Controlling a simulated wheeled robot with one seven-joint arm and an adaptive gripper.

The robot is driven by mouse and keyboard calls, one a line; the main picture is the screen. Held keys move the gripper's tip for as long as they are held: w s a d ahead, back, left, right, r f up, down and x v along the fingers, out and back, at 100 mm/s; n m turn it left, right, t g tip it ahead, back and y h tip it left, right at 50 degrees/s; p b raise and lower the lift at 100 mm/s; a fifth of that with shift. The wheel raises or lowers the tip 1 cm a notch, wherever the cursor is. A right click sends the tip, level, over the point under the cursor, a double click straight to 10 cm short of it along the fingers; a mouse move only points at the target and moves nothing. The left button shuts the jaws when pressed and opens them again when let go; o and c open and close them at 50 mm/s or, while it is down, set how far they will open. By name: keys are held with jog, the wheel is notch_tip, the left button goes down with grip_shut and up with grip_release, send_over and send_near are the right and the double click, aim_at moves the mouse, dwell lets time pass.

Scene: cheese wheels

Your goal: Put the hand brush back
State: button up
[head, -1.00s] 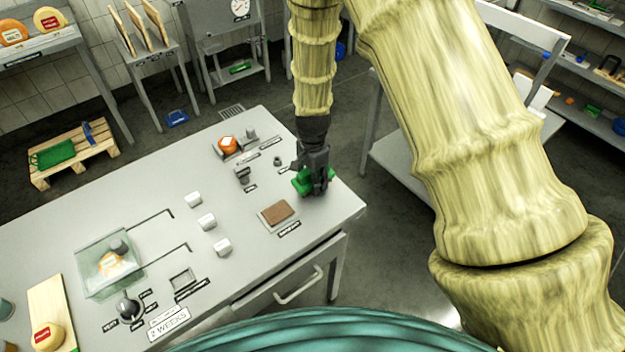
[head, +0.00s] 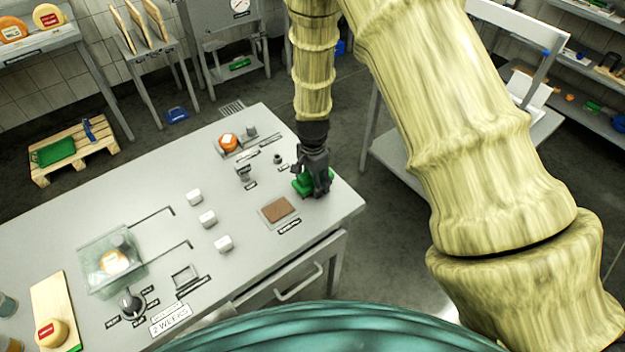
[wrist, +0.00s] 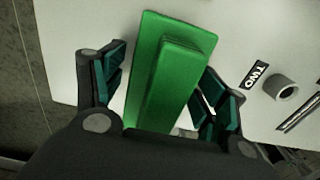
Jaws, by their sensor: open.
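A green block with a raised grip along its top, which looks like the hand brush (head: 301,187), lies at the right end of the grey table (head: 335,208). My gripper (head: 313,188) is over it and hides part of it in the head view. In the wrist view the brush (wrist: 178,75) lies lengthwise between my open fingers (wrist: 166,80). One dark finger is on each side of it. A gap shows at the left finger; the right finger is close to the brush, and I cannot tell whether it touches.
A brown pad (head: 277,210) lies on the table left of the gripper. Several white blocks (head: 207,219) and a glass cover (head: 100,277) stand further left. An orange cheese (head: 228,143) sits at the back. A white-topped stand (head: 520,90) is to the right, past a floor gap.

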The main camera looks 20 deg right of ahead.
jog(key=shift+r+b, duration=2)
jog(key=shift+r, duration=4.1)
